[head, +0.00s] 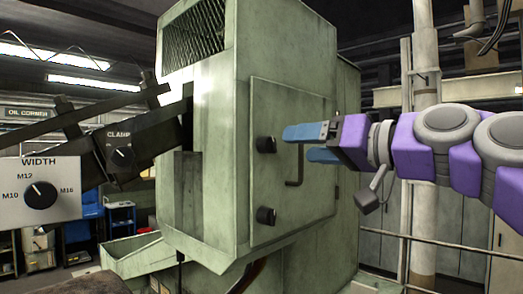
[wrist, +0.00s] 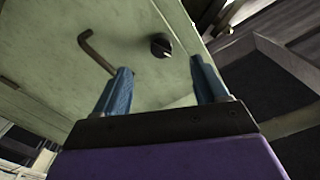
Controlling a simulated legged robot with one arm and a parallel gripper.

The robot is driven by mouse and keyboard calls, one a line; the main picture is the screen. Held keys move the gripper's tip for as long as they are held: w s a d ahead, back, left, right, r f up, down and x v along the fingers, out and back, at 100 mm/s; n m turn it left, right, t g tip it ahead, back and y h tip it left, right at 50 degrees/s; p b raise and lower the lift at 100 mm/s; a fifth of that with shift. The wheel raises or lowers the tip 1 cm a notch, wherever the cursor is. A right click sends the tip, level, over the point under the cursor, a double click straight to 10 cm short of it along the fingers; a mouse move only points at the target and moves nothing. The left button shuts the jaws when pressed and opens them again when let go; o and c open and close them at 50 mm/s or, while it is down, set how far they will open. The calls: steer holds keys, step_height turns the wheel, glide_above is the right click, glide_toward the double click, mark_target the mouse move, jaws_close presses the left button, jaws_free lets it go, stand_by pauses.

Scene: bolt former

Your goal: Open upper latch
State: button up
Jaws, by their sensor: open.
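The upper latch (head: 266,145) is a black knob on the left edge of the green cabinet door (head: 304,117). My gripper (head: 297,144) is at about its height in the head view, to its right and in front of the door. Its blue fingers are spread with nothing between them. In the wrist view a black latch knob (wrist: 160,46), apparently the upper one, shows beyond the gap between the fingertips (wrist: 160,66), apart from them. The knob has a pale line across its face.
A lower black latch (head: 266,216) sits below on the same door edge. A bent door handle (head: 293,172) sticks out between the latches, close to my fingers. A control panel (head: 40,192) stands at the left. A railing (head: 440,246) runs at the right.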

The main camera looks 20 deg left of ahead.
mark_target(275, 145)
steer(key=p+x, duration=0.2)
steer(key=x, duration=0.5)
steer(key=shift+w+a, duration=0.15)
steer(key=shift+a, duration=0.1)
steer(key=shift+w+a+f, duration=0.1)
steer(key=shift+a+f, duration=0.05)
steer(key=shift+a, duration=0.15)
steer(key=n+b, duration=0.2)
steer(key=shift+f+n, duration=0.1)
steer(key=shift+n, duration=0.2)
steer(key=shift+d+n+b, duration=0.1)
steer(key=shift+n+b, duration=0.9)
steer(key=shift+n, duration=0.2)
steer(key=shift+r, duration=0.25)
steer(key=shift+c, duration=0.2)
jaws_close()
